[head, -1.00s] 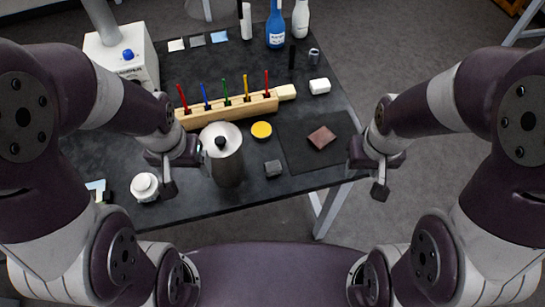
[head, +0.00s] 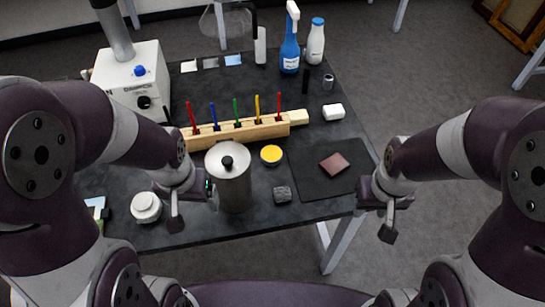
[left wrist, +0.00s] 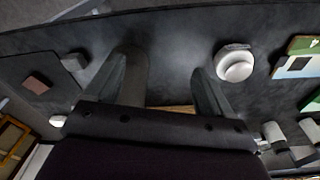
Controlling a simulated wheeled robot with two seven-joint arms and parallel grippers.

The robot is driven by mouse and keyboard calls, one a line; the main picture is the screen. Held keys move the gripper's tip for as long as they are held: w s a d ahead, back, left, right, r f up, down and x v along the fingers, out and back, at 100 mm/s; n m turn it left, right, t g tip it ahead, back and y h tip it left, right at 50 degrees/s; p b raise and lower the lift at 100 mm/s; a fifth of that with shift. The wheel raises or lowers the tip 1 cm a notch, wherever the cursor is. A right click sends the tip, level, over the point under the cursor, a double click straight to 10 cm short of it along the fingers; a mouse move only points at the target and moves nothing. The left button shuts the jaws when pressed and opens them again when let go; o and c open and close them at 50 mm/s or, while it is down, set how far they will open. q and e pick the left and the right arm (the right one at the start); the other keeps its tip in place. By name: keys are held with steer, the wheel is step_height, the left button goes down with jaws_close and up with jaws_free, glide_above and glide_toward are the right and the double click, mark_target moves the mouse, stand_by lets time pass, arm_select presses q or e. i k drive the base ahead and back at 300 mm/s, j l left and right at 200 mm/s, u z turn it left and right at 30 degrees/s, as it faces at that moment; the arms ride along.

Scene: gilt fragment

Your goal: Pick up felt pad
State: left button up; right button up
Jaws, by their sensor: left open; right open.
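A small dark grey block with a rough face (head: 282,194) lies on the dark table, right of the metal pot; it may be the felt pad, but I cannot be sure. It also shows in the left wrist view (left wrist: 73,62). A flat brown square (head: 334,163) lies on a black mat (head: 312,184) to its right. My left gripper (head: 193,202) is open and empty, between the white jar and the pot; its spread fingers show in the left wrist view (left wrist: 165,65). My right gripper (head: 379,212) is open and empty beyond the table's right edge.
The tall metal pot (head: 235,188) stands between my left gripper and the grey block. A white lidded jar (head: 146,207) stands left. A yellow-topped tin (head: 271,155), a wooden rack (head: 245,132) with coloured sticks and a white block (head: 333,112) lie behind.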

mark_target(281, 193)
steer(key=l+u, duration=0.15)
steer(key=u, duration=0.2)
steer(key=i+l+u, duration=0.1)
steer(key=u, duration=0.25)
steer(key=l+u, duration=0.35)
steer(key=i+j, duration=0.05)
